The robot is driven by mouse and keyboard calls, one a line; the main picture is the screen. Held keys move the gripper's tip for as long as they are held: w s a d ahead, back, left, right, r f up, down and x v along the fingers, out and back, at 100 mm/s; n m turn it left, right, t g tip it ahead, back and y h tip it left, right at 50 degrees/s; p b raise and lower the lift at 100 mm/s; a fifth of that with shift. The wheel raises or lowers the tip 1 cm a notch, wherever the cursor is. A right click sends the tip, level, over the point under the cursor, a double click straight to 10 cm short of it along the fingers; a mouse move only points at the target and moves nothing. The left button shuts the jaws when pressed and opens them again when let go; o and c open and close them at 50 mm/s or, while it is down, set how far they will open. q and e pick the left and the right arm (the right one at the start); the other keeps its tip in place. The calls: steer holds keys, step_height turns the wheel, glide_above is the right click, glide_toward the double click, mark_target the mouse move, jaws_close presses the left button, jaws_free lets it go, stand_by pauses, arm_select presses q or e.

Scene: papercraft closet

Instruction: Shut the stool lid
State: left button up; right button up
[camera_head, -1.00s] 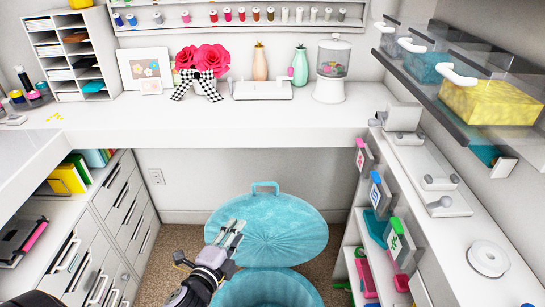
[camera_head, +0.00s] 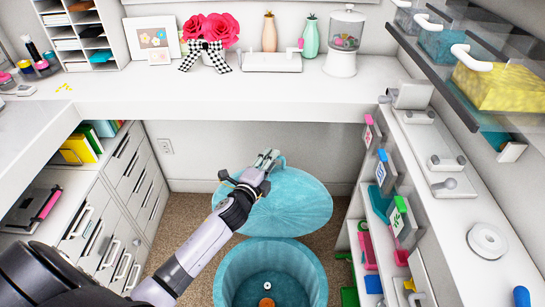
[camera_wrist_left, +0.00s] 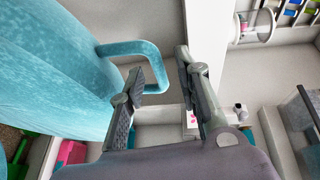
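The round blue stool lid (camera_head: 290,205) stands open, tilted back behind the blue stool (camera_head: 230,283). The stool's inside shows, with a small orange item (camera_head: 267,302) in it. The lid's loop handle (camera_head: 282,160) is at its upper edge. My left gripper (camera_head: 268,155) is at that edge, partly covering the handle. In the left wrist view the gripper (camera_wrist_left: 168,52) is open, its fingers apart with nothing between them. The handle (camera_wrist_left: 148,50) is beside and partly behind the left finger; I cannot tell whether they touch. My right gripper is not in view.
A white desk (camera_head: 220,98) runs above and behind the lid. White drawers (camera_head: 128,190) stand left and a shelf unit (camera_head: 455,235) stands right. Brown carpet (camera_head: 188,222) is clear left of the stool. Clear bins (camera_head: 500,85) hang at upper right.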

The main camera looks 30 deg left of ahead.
arm_select(q)
steer(key=shift+w+f, duration=0.15)
steer(key=shift+w, duration=1)
steer(key=shift+c, duration=0.5)
jaws_close()
